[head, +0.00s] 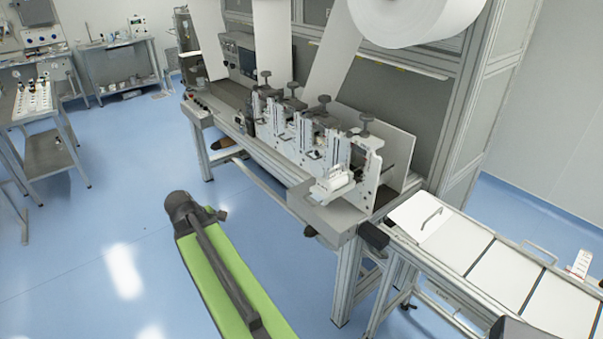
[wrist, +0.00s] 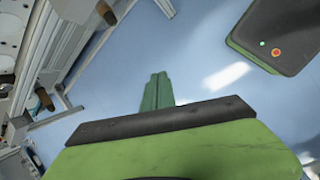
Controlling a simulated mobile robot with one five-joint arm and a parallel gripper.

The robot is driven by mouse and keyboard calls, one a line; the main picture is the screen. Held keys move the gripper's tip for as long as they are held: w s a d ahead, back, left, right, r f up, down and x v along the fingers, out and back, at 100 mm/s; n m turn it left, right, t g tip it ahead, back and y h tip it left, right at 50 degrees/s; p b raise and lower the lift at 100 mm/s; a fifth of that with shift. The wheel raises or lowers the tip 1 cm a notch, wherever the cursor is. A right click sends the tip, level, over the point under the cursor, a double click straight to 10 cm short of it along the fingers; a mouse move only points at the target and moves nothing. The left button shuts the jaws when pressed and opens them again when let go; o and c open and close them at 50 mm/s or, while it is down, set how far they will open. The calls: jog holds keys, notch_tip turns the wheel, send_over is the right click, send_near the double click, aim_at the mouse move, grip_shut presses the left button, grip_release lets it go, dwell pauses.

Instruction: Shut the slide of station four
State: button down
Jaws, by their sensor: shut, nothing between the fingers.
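A row of several white stations (head: 300,130) with dark knobs on top stands on the machine's bench in the head view. At the nearest, right-hand station, a white slide (head: 334,184) juts out at the front, over the bench edge. The other stations' fronts look closer to flush. I cannot read station numbers. My gripper (wrist: 157,78) shows in the wrist view as two green fingers together, shut and empty, over blue floor. In the head view my green arm (head: 222,270) is low in front of the bench, apart from the slide, with the fingers not clearly visible.
A conveyor with white plates (head: 495,275) extends right from the bench. A large white roll (head: 415,20) hangs above. Brown-tipped handles (wrist: 45,98) and frame legs are at the left in the wrist view. The blue floor (head: 100,230) left of my arm is clear.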

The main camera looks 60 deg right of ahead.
jog(key=s+d+r+n+g+h+p, duration=0.1)
jog(key=s+d+r+n+p, duration=0.2)
jog(key=s+d+r, duration=0.4)
jog(key=s+d+r+n+g+h+p, duration=0.1)
jog(key=s+d+r+n+p, duration=0.15)
jog(key=d+r, duration=0.45)
jog(key=d+r+b+x, duration=0.1)
jog(key=b+x, duration=0.3)
jog(key=x, duration=0.4)
jog(key=d+r+b+x, duration=0.1)
jog(key=d+b+x, duration=0.1)
jog(key=b+x, duration=0.3)
jog(key=shift+w+x, duration=0.3)
jog(key=shift+x, duration=1.05)
